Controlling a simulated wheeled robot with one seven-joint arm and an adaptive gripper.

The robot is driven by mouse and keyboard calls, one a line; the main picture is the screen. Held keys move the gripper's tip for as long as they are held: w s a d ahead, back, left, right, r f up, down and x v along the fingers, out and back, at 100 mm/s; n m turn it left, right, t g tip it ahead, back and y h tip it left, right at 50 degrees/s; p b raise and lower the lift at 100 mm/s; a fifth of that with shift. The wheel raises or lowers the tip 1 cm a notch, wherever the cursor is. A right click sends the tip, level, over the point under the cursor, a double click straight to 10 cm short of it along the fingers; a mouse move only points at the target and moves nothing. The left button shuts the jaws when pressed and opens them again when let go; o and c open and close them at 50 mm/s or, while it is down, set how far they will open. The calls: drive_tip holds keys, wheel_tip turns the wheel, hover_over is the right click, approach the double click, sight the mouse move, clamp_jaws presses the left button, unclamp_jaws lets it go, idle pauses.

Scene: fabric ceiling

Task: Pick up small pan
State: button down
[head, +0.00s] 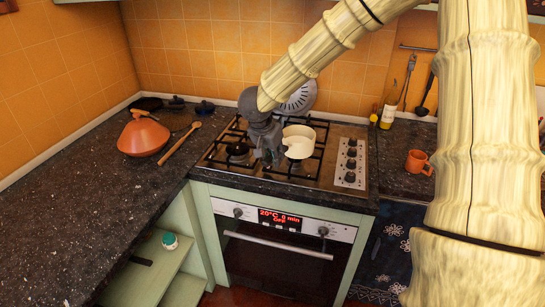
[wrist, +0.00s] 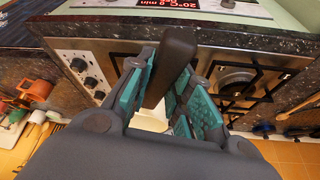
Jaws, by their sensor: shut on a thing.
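The small pan (head: 299,143) is cream-coloured and sits over the right side of the gas hob, apparently level. Its dark handle (wrist: 170,68) runs between the teal finger pads in the wrist view. My gripper (head: 269,152) is at the pan's left front side and is shut on the handle. In the wrist view my gripper (wrist: 163,92) surrounds the handle from both sides. Only a sliver of the cream pan body (wrist: 150,118) shows there behind the fingers. Whether the pan's base touches the grate cannot be told.
The hob (head: 220,158) has black grates and knobs (head: 351,160) on its right. An orange tagine (head: 143,137) and a wooden spoon (head: 180,143) lie left. An orange mug (head: 417,161) and bottle (head: 388,117) stand right. A silver round lid or strainer (head: 300,98) is behind the pan.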

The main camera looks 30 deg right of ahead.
drive_tip(key=s+a+r+b, duration=0.1)
drive_tip(key=s+a, duration=0.4)
drive_tip(key=s, duration=0.6)
drive_tip(key=shift+s+a+r+b, duration=0.2)
drive_tip(key=shift+s+a+b, duration=0.15)
drive_tip(key=shift+b, duration=0.35)
drive_tip(key=shift+a, duration=0.1)
